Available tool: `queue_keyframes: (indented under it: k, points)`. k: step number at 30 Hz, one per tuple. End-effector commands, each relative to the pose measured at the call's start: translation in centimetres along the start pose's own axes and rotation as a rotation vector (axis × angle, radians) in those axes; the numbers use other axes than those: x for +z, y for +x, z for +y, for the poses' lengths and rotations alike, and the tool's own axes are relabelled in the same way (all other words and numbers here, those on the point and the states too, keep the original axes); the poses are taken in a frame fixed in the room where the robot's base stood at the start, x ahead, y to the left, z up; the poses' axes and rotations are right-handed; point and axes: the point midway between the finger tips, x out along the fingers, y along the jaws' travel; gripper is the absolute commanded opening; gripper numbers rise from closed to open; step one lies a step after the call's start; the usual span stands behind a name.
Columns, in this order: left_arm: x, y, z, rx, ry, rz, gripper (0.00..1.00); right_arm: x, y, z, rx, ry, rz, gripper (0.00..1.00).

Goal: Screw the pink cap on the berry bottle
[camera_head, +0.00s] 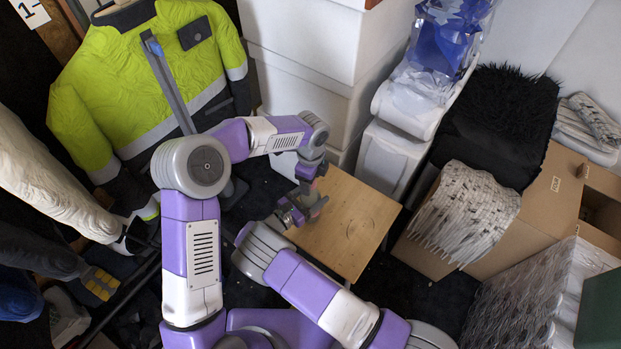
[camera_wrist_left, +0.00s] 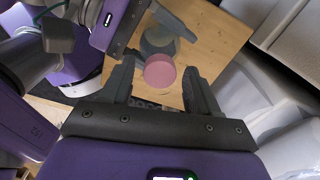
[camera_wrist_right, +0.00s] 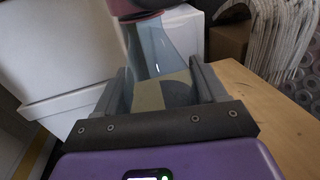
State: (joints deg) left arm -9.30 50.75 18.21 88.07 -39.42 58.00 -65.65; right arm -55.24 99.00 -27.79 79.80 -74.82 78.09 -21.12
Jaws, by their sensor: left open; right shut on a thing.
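The pink cap (camera_wrist_left: 159,71) shows from above in the left wrist view, between the spread fingers of my left gripper (camera_wrist_left: 161,76), which is open. The berry bottle (camera_wrist_right: 150,92) is greyish and see-through in the right wrist view. My right gripper (camera_wrist_right: 158,74) is shut on its body and holds it upright or nearly so. The cap (camera_wrist_right: 136,12) shows at the top of the bottle's neck; I cannot tell how firmly it sits. In the head view my right gripper (camera_head: 303,209) is over the table's left part, with the left gripper just above it.
The small wooden table (camera_head: 362,215) is otherwise bare. White boxes (camera_head: 310,60) stand behind it. A cardboard box (camera_head: 535,215) with white material on it stands to the right. A yellow-green jacket (camera_head: 140,85) is at the left. My two arms are close together here.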

Motion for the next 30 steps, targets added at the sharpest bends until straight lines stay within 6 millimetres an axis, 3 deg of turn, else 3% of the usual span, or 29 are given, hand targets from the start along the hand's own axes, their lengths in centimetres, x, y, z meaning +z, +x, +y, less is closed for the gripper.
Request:
queue_keyframes:
  k: [5, 14, 25, 30]
  points:
    - [0.0, -0.8, 0.0, -0.002, -0.001, 0.000, 0.60, 0.0, 0.0, 0.0, 0.000, 0.000, 0.000, 0.00]
    - [0.0, -4.4, 0.0, -0.001, -0.002, 0.001, 0.60, 0.0, 0.0, 0.0, 0.000, 0.000, 0.000, 0.00]
    - [0.0, -4.5, 0.0, 0.001, -0.016, 0.001, 0.57, 0.0, 0.0, 0.0, 0.000, 0.000, 0.000, 0.00]
    - [-0.1, -4.8, 0.0, 0.002, -0.155, 0.002, 0.57, 0.0, 0.0, 0.0, 0.000, 0.000, 0.000, 0.00]
